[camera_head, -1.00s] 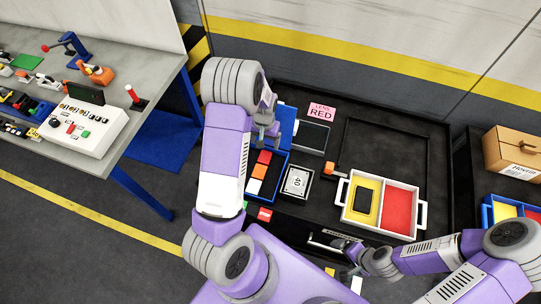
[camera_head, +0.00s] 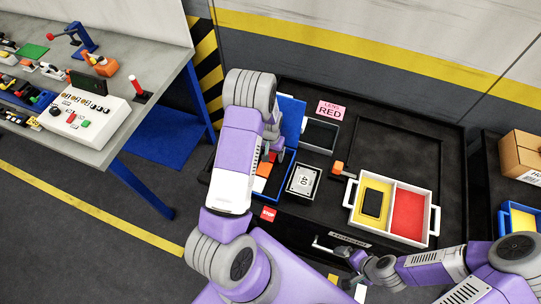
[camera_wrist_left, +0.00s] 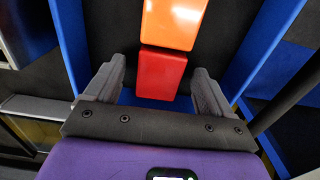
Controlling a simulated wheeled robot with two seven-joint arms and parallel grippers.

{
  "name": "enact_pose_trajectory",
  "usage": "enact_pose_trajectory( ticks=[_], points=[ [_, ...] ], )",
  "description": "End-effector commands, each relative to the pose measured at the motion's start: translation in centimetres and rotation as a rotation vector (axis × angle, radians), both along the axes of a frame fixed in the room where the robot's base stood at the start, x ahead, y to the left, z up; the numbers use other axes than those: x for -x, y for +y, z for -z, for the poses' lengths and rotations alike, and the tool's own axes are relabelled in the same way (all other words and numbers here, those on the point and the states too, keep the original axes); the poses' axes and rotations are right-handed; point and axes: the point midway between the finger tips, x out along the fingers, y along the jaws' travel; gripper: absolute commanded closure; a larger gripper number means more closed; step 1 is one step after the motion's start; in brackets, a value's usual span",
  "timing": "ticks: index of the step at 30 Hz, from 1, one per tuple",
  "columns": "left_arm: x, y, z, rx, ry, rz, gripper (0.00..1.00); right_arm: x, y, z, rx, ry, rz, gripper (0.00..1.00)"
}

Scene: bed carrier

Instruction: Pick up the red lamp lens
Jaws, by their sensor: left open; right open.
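The red lamp lens (camera_wrist_left: 160,72) lies in a blue box and shows at the centre of the left wrist view, with an orange lens (camera_wrist_left: 172,22) directly beyond it. My left gripper (camera_wrist_left: 160,88) is open, with one finger on each side of the red lens's near end; I cannot tell whether they touch it. In the head view my left gripper (camera_head: 275,150) is over the blue box (camera_head: 287,168) and partly hides the lenses. My right gripper (camera_head: 352,260) is low in the head view, near the black carrier's front edge, small and apart from the lens.
A pink card reading LENS RED (camera_head: 331,110) stands behind a dark open bin (camera_head: 320,137). A black-and-white box marked 40 (camera_head: 303,180) is right of the blue box. A white tray (camera_head: 433,220) has yellow and red compartments. The carrier's back right is bare.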

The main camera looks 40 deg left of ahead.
Motion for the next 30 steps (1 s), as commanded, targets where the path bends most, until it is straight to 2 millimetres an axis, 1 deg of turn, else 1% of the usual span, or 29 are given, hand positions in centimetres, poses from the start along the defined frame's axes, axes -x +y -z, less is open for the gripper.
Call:
enact_pose_trajectory(
  ticks=[1, 3, 8, 9, 14, 18, 21, 27, 30],
  points=[
    [0.02, 0.02, 0.42, 0.000, 0.000, -0.001, 0.17, 0.00, 0.00, 0.04, 0.000, 0.000, 0.000, 0.03],
    [-0.02, 0.02, 0.59, 0.000, -0.001, -0.001, 0.17, -0.01, 0.00, 0.05, 0.000, 0.000, 0.000, 0.03],
    [-0.02, 0.01, 0.56, -0.001, -0.002, -0.001, 0.17, 0.00, 0.00, 0.04, 0.000, 0.000, 0.000, 0.03],
    [-0.02, 0.01, 0.56, 0.000, -0.001, -0.001, 0.19, 0.00, -0.01, 0.04, 0.000, 0.000, 0.000, 0.03],
    [-0.01, 0.01, 0.55, 0.000, -0.001, -0.001, 0.43, 0.00, 0.00, 0.04, 0.000, 0.000, 0.000, 0.03],
    [-0.01, 0.01, 0.54, 0.000, -0.001, -0.001, 0.65, 0.00, 0.00, 0.04, 0.000, 0.000, 0.000, 0.03],
    [-0.01, 0.01, 0.53, 0.000, -0.001, -0.001, 0.78, 0.00, 0.00, 0.04, 0.000, 0.000, 0.000, 0.03],
    [-0.02, 0.02, 0.46, 0.000, -0.001, -0.001, 0.78, 0.00, -0.01, 0.04, 0.000, 0.000, 0.000, 0.03],
    [-0.07, 0.02, -0.24, -0.001, -0.002, 0.000, 0.78, 0.00, 0.00, -0.04, 0.000, 0.000, 0.000, 0.03]
  ],
)
